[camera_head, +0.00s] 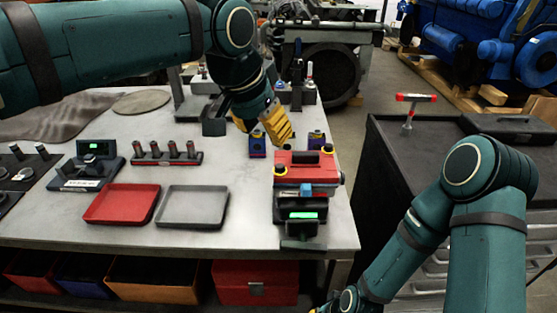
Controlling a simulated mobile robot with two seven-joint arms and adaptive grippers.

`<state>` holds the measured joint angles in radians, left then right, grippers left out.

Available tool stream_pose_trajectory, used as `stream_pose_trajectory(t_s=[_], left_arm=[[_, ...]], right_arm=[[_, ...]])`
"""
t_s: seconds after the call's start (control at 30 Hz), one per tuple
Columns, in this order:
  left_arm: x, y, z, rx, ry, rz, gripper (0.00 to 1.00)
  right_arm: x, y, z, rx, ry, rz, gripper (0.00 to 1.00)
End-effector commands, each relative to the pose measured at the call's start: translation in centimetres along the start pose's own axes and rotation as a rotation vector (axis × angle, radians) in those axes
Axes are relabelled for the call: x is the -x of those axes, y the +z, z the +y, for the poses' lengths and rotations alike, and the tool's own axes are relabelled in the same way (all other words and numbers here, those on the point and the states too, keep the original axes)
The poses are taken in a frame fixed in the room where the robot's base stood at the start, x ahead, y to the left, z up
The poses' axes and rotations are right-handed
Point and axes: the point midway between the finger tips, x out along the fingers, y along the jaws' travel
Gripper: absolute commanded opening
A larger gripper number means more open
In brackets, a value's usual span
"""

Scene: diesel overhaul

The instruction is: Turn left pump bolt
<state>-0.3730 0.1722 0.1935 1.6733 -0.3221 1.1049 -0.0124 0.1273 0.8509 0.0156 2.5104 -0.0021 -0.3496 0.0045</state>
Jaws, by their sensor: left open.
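Of my right gripper, only a yellow sliver (316,310) shows at the bottom edge.
A red tray (122,188) and a grey tray (162,207) lie left of the pump. A rack with several pegs (167,159) stands further left. A black cabinet at right bears a red-handled tool (415,98).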

Motion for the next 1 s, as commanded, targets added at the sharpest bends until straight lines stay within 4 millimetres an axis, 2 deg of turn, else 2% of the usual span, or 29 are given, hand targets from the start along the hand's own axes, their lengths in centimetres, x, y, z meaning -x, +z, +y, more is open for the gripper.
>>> stream_pose_trajectory(t_s=[0.03,0.2,0.5,0.7,1.0], left_arm=[[-1.3,0.1,0.0,0.0,0.001,-0.003,0.49],[-4.7,0.1,0.0,0.0,0.0,-0.003,0.49],[-9.9,0.1,0.0,0.001,0.001,-0.002,0.49],[-11.4,0.1,0.0,0.001,0.0,0.0,0.49],[-11.7,0.0,0.0,0.001,0.0,-0.001,0.49]], right_arm=[[-0.4,0.0,0.2,0.0,0.0,0.002,0.0],[-1.2,-0.1,0.5,0.001,0.0,0.006,0.0],[-2.4,-0.3,0.9,0.002,0.001,0.012,0.0],[-2.7,-0.4,1.0,0.002,0.001,0.014,0.0],[-2.7,-0.4,1.0,0.002,0.001,0.015,0.0]])
